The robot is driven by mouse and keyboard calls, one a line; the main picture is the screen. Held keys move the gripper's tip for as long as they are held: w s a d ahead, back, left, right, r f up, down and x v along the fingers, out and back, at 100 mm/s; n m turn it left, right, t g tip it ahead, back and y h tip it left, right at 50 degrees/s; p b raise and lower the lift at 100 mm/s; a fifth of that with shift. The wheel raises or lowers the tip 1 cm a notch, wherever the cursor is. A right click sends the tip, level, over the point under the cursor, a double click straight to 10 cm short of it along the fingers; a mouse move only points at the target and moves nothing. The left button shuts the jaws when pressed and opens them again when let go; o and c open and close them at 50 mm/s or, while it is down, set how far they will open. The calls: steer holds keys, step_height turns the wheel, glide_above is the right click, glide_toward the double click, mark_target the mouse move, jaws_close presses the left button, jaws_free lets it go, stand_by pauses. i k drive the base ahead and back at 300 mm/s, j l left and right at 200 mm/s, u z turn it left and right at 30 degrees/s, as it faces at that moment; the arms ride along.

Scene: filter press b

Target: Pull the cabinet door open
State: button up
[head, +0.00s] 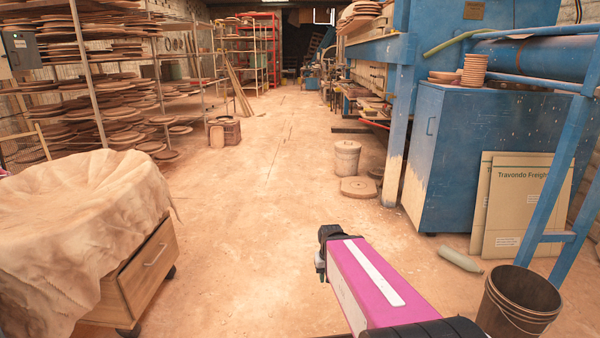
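A blue cabinet (495,150) stands at the right, its paint worn and dusty. Its narrow left-facing door (424,160) carries a slim upright handle (431,126) and looks shut. My arm reaches in from the bottom edge with a pink and white link. Its dark end, where my gripper (321,268) is, hangs over the open floor, to the left of the cabinet and nearer to me. It is well apart from the door and handle. The fingers are mostly hidden or too small to make out, so I cannot tell whether they are open.
A cloth-draped wooden cart (140,275) stands at the left. A bucket (520,300), a bottle (460,260) and leaning cardboard (520,205) are near the cabinet. A blue post (396,135) and a lidded tub (347,158) stand left of the door. The middle floor is clear.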

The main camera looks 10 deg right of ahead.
mark_target(426, 108)
steer(key=i+z, duration=0.25)
steer(key=i, duration=0.25)
steer(key=i+j+z, duration=0.2)
steer(key=i, duration=0.3)
steer(key=i+j+z, duration=0.25)
steer(key=i, duration=0.25)
steer(key=l, duration=0.1)
